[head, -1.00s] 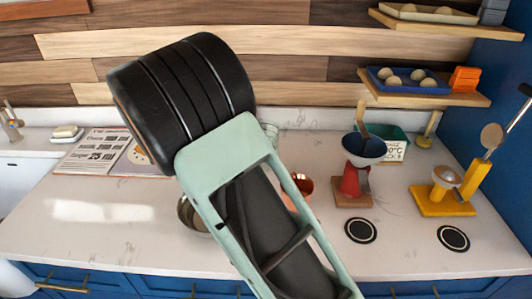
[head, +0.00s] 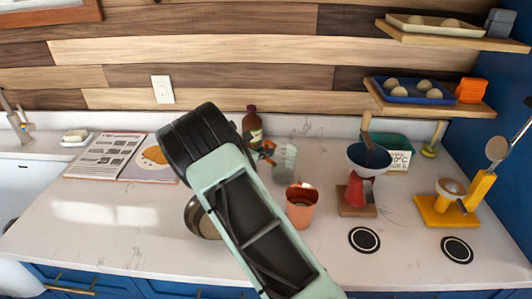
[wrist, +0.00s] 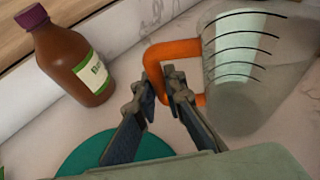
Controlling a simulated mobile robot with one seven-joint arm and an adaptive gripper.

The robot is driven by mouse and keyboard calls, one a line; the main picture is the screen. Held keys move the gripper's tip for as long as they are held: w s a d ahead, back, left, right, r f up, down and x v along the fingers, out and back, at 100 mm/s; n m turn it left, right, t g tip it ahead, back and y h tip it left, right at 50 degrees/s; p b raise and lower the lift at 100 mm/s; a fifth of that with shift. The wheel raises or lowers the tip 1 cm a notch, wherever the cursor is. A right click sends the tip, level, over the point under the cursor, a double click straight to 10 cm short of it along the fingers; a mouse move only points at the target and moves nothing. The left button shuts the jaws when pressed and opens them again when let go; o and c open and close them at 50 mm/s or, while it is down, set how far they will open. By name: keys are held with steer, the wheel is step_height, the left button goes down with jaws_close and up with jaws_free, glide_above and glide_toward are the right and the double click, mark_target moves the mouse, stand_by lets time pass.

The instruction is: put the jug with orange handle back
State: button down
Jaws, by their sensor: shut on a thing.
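The clear jug (head: 285,163) has dark level lines and an orange handle; it is right of my arm in the head view. In the wrist view the jug (wrist: 250,75) fills the upper right, with its orange handle (wrist: 172,50) towards my fingers. My gripper (wrist: 161,82) is shut on the handle, its fingertips at the lower part of the loop. In the head view my forearm hides most of the gripper. I cannot tell whether the jug's base touches the counter. A teal round mat (wrist: 85,155) lies on the counter below my fingers, hidden in the head view.
A brown bottle (head: 252,128) stands behind, close to the jug. A copper cup (head: 301,207) is just in front of it, and a metal bowl (head: 197,215) is left of my arm. A red-based funnel stand (head: 356,190) is to the right. The front left counter is clear.

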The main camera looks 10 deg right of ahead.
steer(key=shift+f, duration=0.25)
steer(key=shift+f, duration=0.25)
steer(key=c, duration=2)
jaws_free()
steer(key=shift+r, duration=0.1)
steer(key=shift+r, duration=0.1)
steer(key=shift+s+a+r, duration=0.15)
steer(key=shift+a, duration=0.1)
steer(key=b+v, duration=0.1)
steer(key=v, duration=1)
steer(key=shift+s+a, duration=0.1)
steer(key=shift+s, duration=0.15)
